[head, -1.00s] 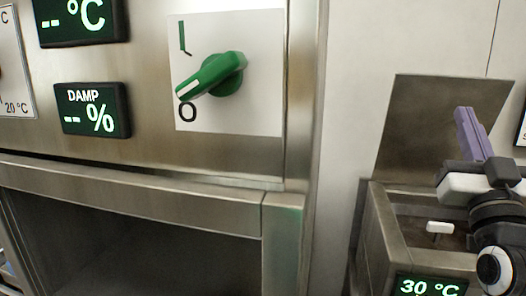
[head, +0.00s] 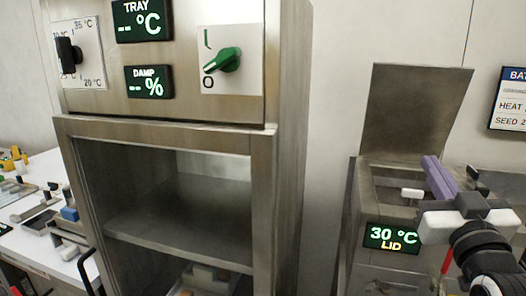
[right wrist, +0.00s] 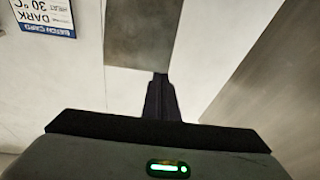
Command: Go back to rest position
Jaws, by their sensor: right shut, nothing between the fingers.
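My right gripper (head: 437,178) is at the right of the head view, in front of the small steel unit with the raised lid. Its purple fingers are shut with nothing between them and point up and to the left. In the right wrist view the dark fingers (right wrist: 161,97) also show together, pointing at a pale wall and a grey metal panel. They look clear of any object. My left gripper is not in view.
A steel cabinet (head: 265,185) with an open front stands at centre left; its green knob (head: 229,60) points near O. The steel unit (head: 352,215) with raised lid (head: 413,110) reads 30 °C, LID. A cluttered white table (head: 30,247) is at far left.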

